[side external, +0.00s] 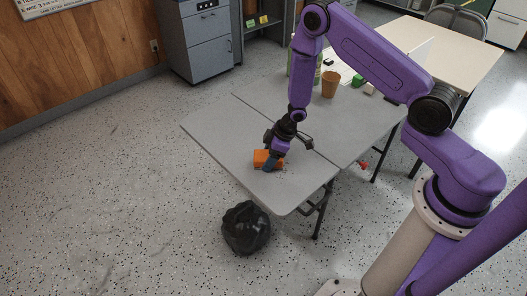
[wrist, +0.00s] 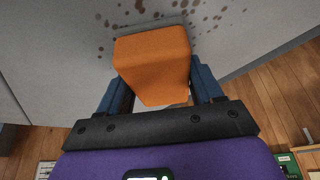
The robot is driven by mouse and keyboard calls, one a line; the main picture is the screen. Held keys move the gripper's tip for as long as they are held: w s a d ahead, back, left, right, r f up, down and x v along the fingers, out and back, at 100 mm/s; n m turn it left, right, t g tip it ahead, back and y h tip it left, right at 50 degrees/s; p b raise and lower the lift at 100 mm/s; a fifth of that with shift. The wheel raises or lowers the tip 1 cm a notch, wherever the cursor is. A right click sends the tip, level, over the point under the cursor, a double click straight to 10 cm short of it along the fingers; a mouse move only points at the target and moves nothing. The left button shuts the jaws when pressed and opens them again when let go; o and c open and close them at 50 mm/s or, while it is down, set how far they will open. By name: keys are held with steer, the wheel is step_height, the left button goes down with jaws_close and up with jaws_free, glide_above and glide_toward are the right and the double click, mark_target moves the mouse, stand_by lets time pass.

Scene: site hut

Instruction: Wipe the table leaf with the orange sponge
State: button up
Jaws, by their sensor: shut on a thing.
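The grey table leaf (side external: 222,128) is the near left part of the folding table, beyond a seam. My gripper (side external: 271,161) points down over the leaf's near part, shut on the orange sponge (side external: 261,158). In the wrist view the sponge (wrist: 152,58) sits between the two blue fingers (wrist: 160,88). Its far end is at or just above the leaf (wrist: 60,50); I cannot tell if it touches. Brown spots (wrist: 200,14) lie on the leaf just beyond the sponge and to both sides of it. The leaf under the sponge is hidden.
A brown cup (side external: 330,84), a green bottle (side external: 316,68) and a small green item (side external: 358,80) stand on the table's far part. A black bag (side external: 246,228) lies on the floor by the leaf's near edge. The leaf's left side is clear of objects.

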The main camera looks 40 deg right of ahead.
mark_target(292, 175)
steer(key=shift+s, duration=4.2)
steer(key=shift+s+d, duration=0.15)
steer(key=shift+s, duration=0.45)
steer(key=shift+w+d+r, duration=0.1)
steer(key=shift+w+d, duration=0.05)
steer(key=shift+d, duration=0.6)
steer(key=shift+w+a, duration=0.1)
steer(key=shift+w, duration=3)
steer(key=shift+w+r, duration=0.15)
steer(key=shift+w, duration=1.55)
steer(key=shift+w+r, duration=0.1)
steer(key=shift+w, duration=1.6)
steer(key=shift+w+f, duration=0.15)
steer(key=shift+w, duration=0.2)
steer(key=shift+s+d+f, duration=0.15)
steer(key=shift+s+d, duration=0.05)
steer(key=shift+d, duration=0.2)
steer(key=shift+s+d+f, duration=0.1)
steer(key=shift+s+d, duration=0.1)
steer(key=shift+d, duration=0.2)
steer(key=shift+s, duration=6.4)
steer(key=shift+s+r, duration=0.15)
steer(key=shift+r, duration=0.05)
step_height(292, 175, up, 8)
steer(key=shift+f, duration=0.1)
